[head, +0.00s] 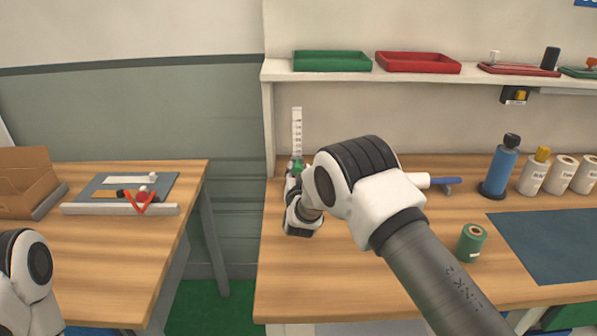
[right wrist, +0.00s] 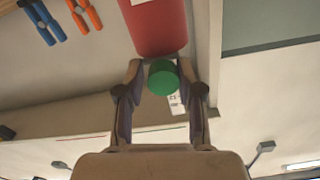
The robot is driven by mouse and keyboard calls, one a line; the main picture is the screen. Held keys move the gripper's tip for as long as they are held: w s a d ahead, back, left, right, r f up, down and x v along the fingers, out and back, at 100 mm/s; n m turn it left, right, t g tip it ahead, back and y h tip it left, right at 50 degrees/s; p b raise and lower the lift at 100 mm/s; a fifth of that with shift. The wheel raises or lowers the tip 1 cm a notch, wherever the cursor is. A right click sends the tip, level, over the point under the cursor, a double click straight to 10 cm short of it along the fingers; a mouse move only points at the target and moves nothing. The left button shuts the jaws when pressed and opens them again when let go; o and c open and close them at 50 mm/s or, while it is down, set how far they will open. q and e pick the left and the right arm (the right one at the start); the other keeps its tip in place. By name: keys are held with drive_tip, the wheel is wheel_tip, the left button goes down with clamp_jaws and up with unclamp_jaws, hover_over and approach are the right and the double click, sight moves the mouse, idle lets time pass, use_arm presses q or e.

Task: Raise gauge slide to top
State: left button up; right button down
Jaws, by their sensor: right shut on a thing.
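The gauge (head: 297,128) is a narrow white upright scale with dark marks, standing at the left end of the right workbench against the wall. Its green slide (head: 297,164) shows low on the scale, partly hidden by my right gripper (head: 295,172). In the right wrist view, the slide's round green knob (right wrist: 163,77) sits between the two fingertips of my right gripper (right wrist: 162,75), which is shut on it. A bit of the white scale (right wrist: 176,104) shows behind the knob. Of my left arm only a link shows at the lower left; its gripper is out of view.
A shelf with a green tray (head: 331,61) and a red tray (head: 418,63) hangs above the bench. A blue bottle (head: 502,168), a green roll (head: 470,242) and a blue-handled tool (head: 447,182) are to the right.

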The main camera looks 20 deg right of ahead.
sight(298, 166)
wheel_tip(298, 166, up, 13)
drive_tip(key=p, duration=0.3)
drive_tip(key=shift+p, duration=0.3)
drive_tip(key=shift+w+a, duration=0.1)
drive_tip(key=c, duration=0.8)
unclamp_jaws()
drive_tip(key=shift+r, duration=0.1)
drive_tip(key=shift+c, duration=0.2)
drive_tip(key=shift+a, duration=0.2)
